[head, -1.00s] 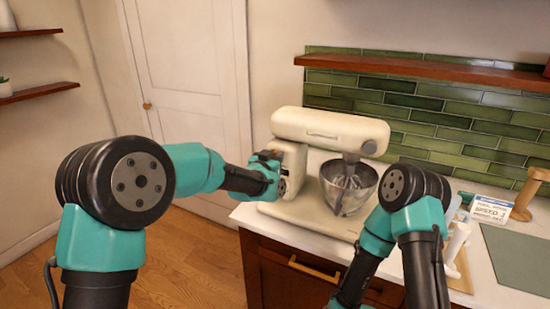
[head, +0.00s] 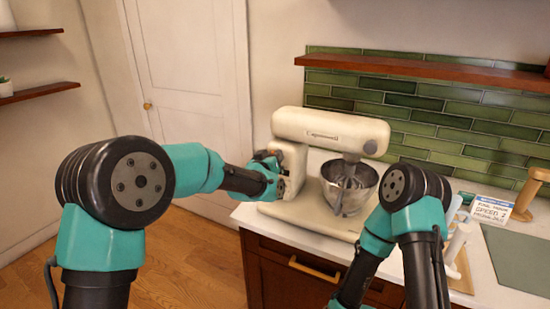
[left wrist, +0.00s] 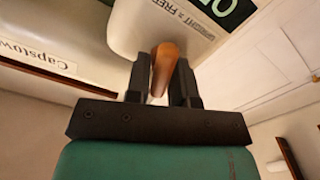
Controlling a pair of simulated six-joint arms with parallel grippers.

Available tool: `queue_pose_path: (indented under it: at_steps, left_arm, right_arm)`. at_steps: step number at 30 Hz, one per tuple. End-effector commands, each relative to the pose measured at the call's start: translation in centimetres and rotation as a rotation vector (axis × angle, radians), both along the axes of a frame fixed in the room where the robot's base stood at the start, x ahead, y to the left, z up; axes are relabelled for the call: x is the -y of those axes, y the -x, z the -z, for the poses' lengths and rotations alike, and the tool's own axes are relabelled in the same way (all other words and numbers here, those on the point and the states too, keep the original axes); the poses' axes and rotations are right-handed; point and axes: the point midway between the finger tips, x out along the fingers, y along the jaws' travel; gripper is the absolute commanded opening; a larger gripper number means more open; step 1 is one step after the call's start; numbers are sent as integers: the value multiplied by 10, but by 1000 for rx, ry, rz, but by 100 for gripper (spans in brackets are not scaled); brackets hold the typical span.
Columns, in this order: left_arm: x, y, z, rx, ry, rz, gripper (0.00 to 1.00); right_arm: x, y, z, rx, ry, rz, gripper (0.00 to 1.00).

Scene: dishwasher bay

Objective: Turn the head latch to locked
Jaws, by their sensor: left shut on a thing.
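The cream stand mixer (head: 318,124) stands on the counter, its head level over the steel bowl (head: 347,186). Its head latch, a brown lever (left wrist: 164,66), shows in the left wrist view. My left gripper (left wrist: 160,88) is shut on the lever, with one dark finger on each side. In the head view this gripper (head: 270,163) is at the left side of the mixer, and the lever is hard to make out. Beside the lever are the words "UPRIGHT = FREE" and part of a green label (left wrist: 222,12). I cannot tell the latch's setting. My right gripper is out of view.
A small sign (head: 489,211), a wooden stand (head: 527,196) and a grey-green mat (head: 520,258) are on the counter's right. A wooden shelf (head: 430,69) runs above the green tiles. My right arm is in front of the counter, right of the mixer.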

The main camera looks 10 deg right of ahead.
Motion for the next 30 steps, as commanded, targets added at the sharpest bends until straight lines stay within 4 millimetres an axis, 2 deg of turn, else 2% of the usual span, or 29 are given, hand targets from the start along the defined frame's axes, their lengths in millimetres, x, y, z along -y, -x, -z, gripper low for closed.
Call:
queue_pose_path:
  at_steps: [30]
  left_arm:
    - [-4,-3,6,-539,791,0,0]
  right_arm:
    - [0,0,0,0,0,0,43]
